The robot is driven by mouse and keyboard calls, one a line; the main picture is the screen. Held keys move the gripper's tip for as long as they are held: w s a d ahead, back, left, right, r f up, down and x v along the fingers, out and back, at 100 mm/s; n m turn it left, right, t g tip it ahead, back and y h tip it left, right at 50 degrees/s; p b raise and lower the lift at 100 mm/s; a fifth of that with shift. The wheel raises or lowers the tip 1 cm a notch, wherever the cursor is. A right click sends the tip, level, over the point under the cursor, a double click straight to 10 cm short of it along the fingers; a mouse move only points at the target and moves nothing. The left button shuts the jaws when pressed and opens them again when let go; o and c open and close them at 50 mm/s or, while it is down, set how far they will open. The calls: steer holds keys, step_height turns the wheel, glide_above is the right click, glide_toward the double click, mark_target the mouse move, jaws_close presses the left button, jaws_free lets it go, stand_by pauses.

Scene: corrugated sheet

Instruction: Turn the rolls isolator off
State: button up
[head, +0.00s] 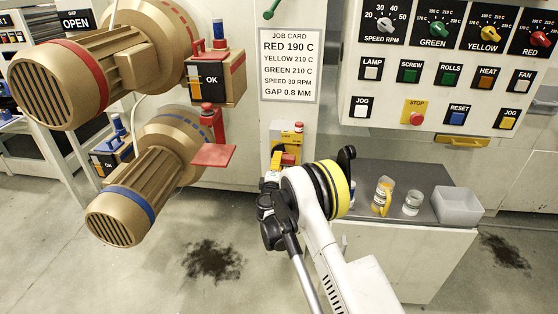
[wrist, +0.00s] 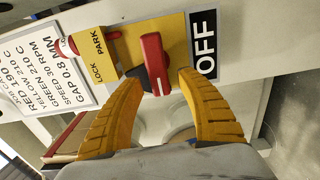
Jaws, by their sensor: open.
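The rolls isolator appears to be the yellow plate (wrist: 115,65) with a red handle (wrist: 152,60). In the head view the yellow unit (head: 277,157) is below the job card, partly hidden by my arm. In the wrist view the handle lies lengthwise up and down the picture, and a black OFF label (wrist: 204,42) is right of the plate. My gripper (wrist: 162,78) is open, one yellow finger either side of the handle's lower end. I cannot tell whether either finger touches it.
A red piece (wrist: 67,46) sits by the LOCK and PARK lettering. Two bronze motors (head: 140,185) stick out on the left. A grey-topped cabinet (head: 420,182) on the right holds jars (head: 413,202) and a grey bin (head: 458,206). A control panel (head: 385,122) hangs above it.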

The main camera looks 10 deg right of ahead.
steer(key=v, duration=0.9)
steer(key=shift+s, duration=0.35)
steer(key=shift+r, duration=0.1)
steer(key=s+d+r+m+g, duration=0.3)
steer(key=s+d+r+m, duration=0.15)
steer(key=s+r, duration=0.4)
steer(key=s+d+r+m+g, duration=0.35)
steer(key=s+d+r, duration=0.3)
steer(key=r, duration=0.35)
steer(key=s+a+f+m+g+y, duration=0.1)
steer(key=s+a+m+g+y, duration=0.1)
steer(key=s, duration=1.2)
steer(key=s+a+f+m+g+y, duration=0.1)
steer(key=s+a+m+y, duration=0.2)
steer(key=s, duration=1.1)
steer(key=shift+s+a+m+g+y, duration=0.2)
steer(key=shift+m+g+y, duration=0.15)
steer(key=shift+m, duration=0.25)
